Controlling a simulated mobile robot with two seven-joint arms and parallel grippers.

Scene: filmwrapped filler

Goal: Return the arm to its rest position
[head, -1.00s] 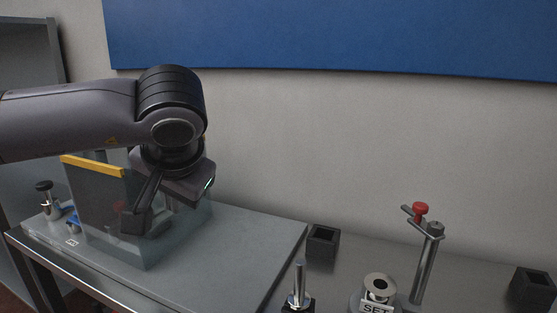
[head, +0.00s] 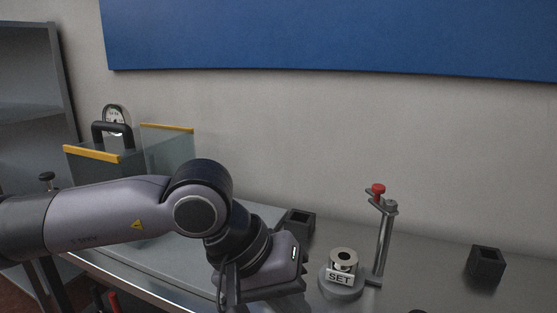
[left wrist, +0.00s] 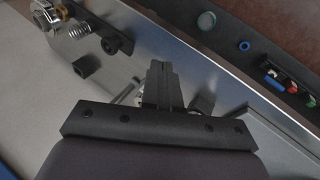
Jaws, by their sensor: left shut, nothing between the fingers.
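My left arm comes in from the left in the head view, bent low over the front of the bench. My left gripper (head: 230,290) hangs near the bottom edge of that view, left of the SET stand, with its fingers partly cut off and dark. In the left wrist view the two black fingers (left wrist: 162,85) are together with nothing between them. They are over the metal bench near its front edge. My right gripper is not in view.
A clear box (head: 168,150) with yellow edges and a black handle stands behind my arm. A SET stand (head: 341,281), a post with a red knob (head: 383,240) and black square holders (head: 487,263) stand to the right. The left wrist view shows a spring (left wrist: 80,30).

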